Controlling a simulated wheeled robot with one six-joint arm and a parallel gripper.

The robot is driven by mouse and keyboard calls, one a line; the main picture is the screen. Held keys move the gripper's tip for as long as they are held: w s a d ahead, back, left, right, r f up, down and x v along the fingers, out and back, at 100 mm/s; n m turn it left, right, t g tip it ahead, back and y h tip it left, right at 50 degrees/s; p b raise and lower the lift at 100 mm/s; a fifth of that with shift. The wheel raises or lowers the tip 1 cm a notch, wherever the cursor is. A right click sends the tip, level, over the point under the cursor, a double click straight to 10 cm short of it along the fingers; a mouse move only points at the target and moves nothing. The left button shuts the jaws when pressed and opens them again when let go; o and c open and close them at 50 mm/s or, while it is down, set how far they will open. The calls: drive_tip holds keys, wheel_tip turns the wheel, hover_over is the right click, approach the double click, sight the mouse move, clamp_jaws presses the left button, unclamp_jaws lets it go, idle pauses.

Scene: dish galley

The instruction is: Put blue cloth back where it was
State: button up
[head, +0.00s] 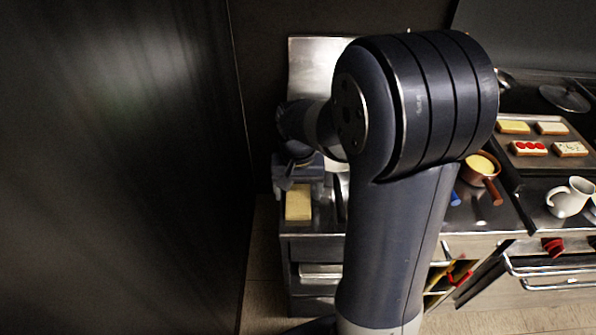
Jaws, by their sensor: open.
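I cannot make out a blue cloth for certain. A small bit of blue (455,199) shows just right of my arm on the counter, and I cannot tell whether it is cloth or a handle. My gripper (287,184) is at the far left end of the counter, small and dark. It is open, with nothing seen in it. It is above or just behind a pale yellow block (298,204), and I cannot tell whether they touch. My arm hides the middle of the counter.
A brown pan (480,168) with yellow contents stands right of my arm. A tray (540,133) holds several topped slices. A white mug (570,198) and a glass lid (565,97) are farther right. A dark wall (120,160) closes off the left.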

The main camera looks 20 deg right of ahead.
sight(298, 199)
wheel_tip(298, 199, up, 11)
drive_tip(key=shift+f, duration=0.2)
drive_tip(key=shift+c, duration=0.6)
